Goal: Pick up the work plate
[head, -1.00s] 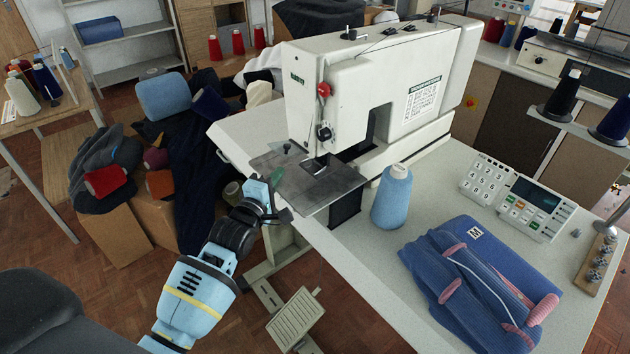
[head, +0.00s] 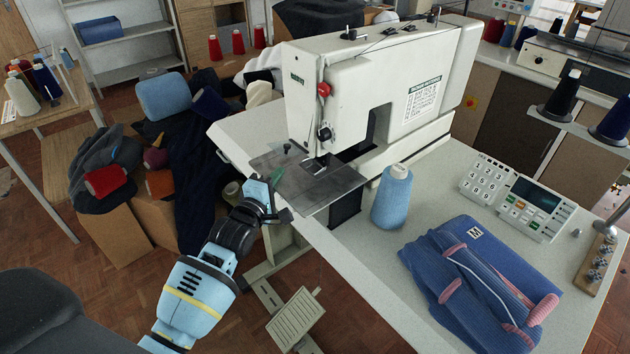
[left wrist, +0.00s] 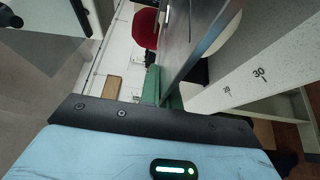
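The work plate (head: 318,188) is a flat grey metal plate under the needle head of the white sewing machine (head: 350,90), at the table's front left edge. My left gripper (head: 279,196) is at the plate's near left edge. In the left wrist view the plate (left wrist: 192,35) shows as a grey strip seen nearly edge-on. It runs down between two green finger pads that sit close together, and the fingers look shut on its edge. The exact contact is small and partly hidden. My right gripper is in neither view.
A blue thread cone (head: 391,198) stands on the table just right of the plate. Folded blue knitwear (head: 480,285) and a keypad console (head: 517,198) lie farther right. A foot pedal (head: 296,318) is on the floor below. Boxes and cloth (head: 180,190) are at the left.

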